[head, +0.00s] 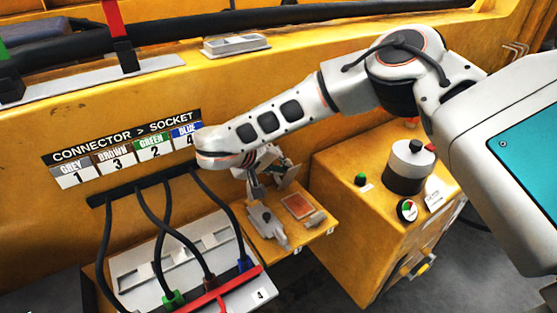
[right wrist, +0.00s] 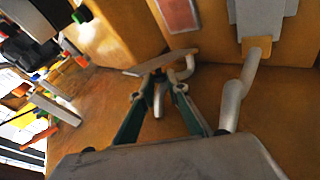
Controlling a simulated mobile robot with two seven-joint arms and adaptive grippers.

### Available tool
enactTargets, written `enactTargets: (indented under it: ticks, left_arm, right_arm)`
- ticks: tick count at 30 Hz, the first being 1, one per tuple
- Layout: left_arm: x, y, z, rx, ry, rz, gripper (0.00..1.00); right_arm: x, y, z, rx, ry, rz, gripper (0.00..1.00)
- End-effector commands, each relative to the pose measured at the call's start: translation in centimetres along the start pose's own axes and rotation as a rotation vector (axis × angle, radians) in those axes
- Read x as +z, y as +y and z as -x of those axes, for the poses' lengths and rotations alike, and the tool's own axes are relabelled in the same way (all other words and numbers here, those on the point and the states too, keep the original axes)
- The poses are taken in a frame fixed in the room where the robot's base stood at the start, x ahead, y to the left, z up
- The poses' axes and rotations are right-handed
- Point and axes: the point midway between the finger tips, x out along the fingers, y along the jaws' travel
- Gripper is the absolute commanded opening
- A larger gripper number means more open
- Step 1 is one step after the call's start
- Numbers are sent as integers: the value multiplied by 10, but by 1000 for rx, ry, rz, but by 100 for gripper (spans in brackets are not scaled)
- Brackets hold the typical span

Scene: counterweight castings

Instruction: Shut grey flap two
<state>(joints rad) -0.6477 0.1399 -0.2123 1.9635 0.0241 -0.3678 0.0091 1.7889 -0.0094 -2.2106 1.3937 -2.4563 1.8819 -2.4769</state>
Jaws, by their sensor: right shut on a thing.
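My right gripper (head: 262,178) points down over a small yellow shelf beside the connector panel. In the right wrist view its two fingers (right wrist: 160,80) close together on a thin grey piece (right wrist: 165,60), which looks like part of a grey flap's handle. In the head view a grey flap-like part (head: 287,176) stands tilted just right of the fingers. Another grey fitting (head: 267,226) lies at the shelf's left. I cannot tell for sure which one is flap two; the small numbers on the shelf's front edge are hard to read. My left gripper is not in view.
The yellow shelf (head: 283,246) also bears a reddish panel (head: 298,206). A yellow cabinet (head: 340,190) with a grey cylinder (head: 408,166) stands to the right. Black cables (head: 157,230) hang at the left into a grey socket box (head: 140,262) with a red bar (head: 215,297).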

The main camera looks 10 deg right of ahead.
Motion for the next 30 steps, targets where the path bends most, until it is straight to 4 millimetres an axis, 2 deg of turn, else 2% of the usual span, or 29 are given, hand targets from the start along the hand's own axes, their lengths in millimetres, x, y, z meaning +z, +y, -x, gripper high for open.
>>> enactTargets:
  ticks: [4, 12, 20, 30]
  left_arm:
    - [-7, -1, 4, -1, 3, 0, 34]
    - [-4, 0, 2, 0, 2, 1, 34]
    - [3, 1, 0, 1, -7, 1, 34]
    - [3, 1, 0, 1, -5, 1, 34]
  right_arm:
    - [14, 2, 2, -1, 40, -45, 0]
    - [34, 2, -1, -3, 102, -105, 0]
    - [45, 1, -3, -5, 124, -132, 0]
    - [50, 0, -4, -5, 121, -131, 0]
